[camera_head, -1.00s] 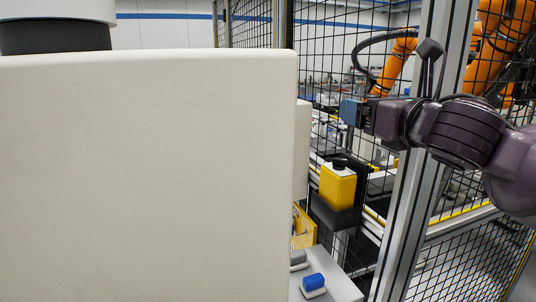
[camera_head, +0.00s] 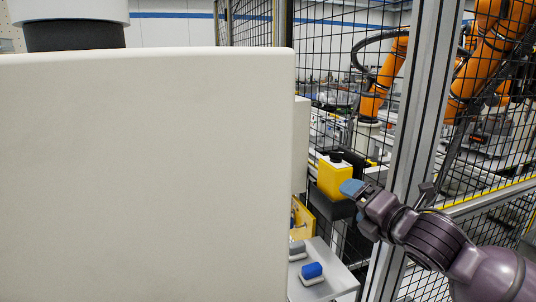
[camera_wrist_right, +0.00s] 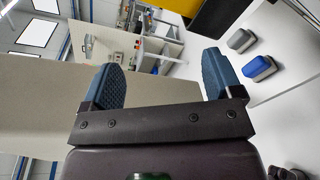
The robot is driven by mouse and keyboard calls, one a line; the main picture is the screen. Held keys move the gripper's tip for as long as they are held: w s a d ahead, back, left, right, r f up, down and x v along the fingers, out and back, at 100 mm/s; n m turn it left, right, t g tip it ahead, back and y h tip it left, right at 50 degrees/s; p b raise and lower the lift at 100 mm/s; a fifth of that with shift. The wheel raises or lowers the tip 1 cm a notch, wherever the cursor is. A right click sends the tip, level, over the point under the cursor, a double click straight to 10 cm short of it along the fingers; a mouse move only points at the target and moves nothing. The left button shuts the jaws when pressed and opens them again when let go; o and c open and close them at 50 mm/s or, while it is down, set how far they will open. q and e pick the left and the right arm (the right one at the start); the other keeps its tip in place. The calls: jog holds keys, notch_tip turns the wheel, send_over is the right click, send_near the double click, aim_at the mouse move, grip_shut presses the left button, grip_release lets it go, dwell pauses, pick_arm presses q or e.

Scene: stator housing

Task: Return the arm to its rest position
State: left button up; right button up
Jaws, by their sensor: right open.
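My right gripper (camera_head: 352,188) is at the end of the purple-grey arm that comes in from the lower right in the head view. Its blue fingertips overlap the yellow container in the picture; I cannot tell the gap in depth. In the right wrist view the two blue padded fingers of my right gripper (camera_wrist_right: 160,80) stand wide apart with nothing between them. My left gripper is not in view.
A large white panel (camera_head: 150,180) fills the left. A yellow container (camera_head: 334,180) with a black cap sits in a dark holder (camera_head: 330,206). A blue block (camera_head: 312,271) and a grey block (camera_head: 297,250) lie on a light surface (camera_head: 338,281). A metal post (camera_head: 420,110) and mesh fence stand at right.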

jog(key=s+d+f+m+h, duration=0.15)
jog(key=s+f+m, duration=0.25)
jog(key=f+m, duration=0.8)
jog(key=s+d+f+m+g+h, duration=0.1)
jog(key=s+d+f+m+h, duration=0.1)
jog(key=s+f+m, duration=0.6)
jog(key=s+d+f+m+g+h, duration=0.2)
jog(key=s+d+f+m, duration=0.3)
jog(key=s+f, duration=0.9)
notch_tip(320, 180, down, 6)
jog(key=m+h, duration=0.1)
jog(key=m, duration=0.2)
jog(key=shift+s+d+f, duration=0.15)
jog(key=shift+s+d, duration=0.15)
jog(key=shift+s, duration=0.05)
